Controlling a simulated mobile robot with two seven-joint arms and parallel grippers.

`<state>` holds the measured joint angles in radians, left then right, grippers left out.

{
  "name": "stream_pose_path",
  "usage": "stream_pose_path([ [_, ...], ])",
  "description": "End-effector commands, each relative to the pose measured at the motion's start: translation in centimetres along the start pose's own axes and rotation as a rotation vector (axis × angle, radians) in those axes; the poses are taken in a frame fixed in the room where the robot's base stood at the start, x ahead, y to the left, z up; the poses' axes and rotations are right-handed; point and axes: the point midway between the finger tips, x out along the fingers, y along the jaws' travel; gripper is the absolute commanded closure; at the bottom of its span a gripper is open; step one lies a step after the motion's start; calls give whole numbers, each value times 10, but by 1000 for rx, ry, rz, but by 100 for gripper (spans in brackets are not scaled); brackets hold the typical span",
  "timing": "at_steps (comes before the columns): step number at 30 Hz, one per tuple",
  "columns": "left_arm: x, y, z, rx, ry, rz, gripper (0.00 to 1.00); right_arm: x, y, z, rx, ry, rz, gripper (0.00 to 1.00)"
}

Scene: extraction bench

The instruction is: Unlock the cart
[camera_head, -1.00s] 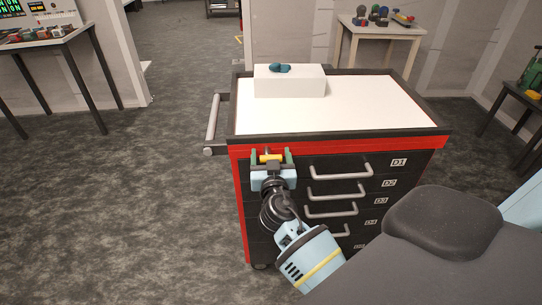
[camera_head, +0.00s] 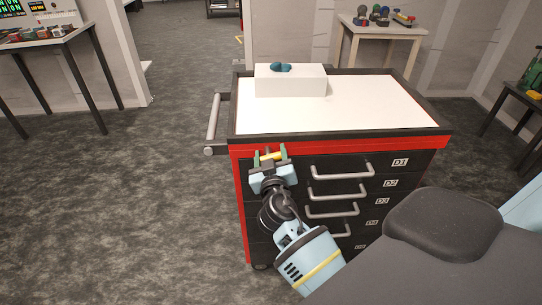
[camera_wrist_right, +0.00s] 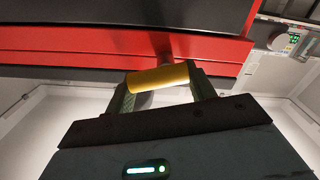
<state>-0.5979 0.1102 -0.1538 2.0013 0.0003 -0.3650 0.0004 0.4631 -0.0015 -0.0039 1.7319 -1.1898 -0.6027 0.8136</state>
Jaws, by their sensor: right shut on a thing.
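The cart (camera_head: 350,144) has a black body, a red front band and a white top, with several drawers with grey handles. A yellow cylindrical lock knob (camera_head: 272,156) is at the upper left of its front, beside the top drawer. My right gripper (camera_head: 269,157) is shut on this knob, with a finger on each side. In the right wrist view the yellow knob (camera_wrist_right: 158,78) lies between the green fingers, at the end of a short stem by the red band. The knob sits a little tilted in the head view. My left gripper is not in view.
A white box (camera_head: 290,82) with a small teal object (camera_head: 281,67) on it stands on the cart top. A grey push handle (camera_head: 213,122) sticks out at the cart's left. The floor left of the cart is clear.

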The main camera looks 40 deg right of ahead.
Motion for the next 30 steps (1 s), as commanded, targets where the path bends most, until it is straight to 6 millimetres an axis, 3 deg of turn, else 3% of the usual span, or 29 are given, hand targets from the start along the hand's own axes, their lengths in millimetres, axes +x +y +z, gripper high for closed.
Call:
stream_pose_path([
  [10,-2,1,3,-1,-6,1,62,0,-3,-3,-329,-1,1,68],
  [30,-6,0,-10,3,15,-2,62,0,-10,-5,-958,0,0,68],
])
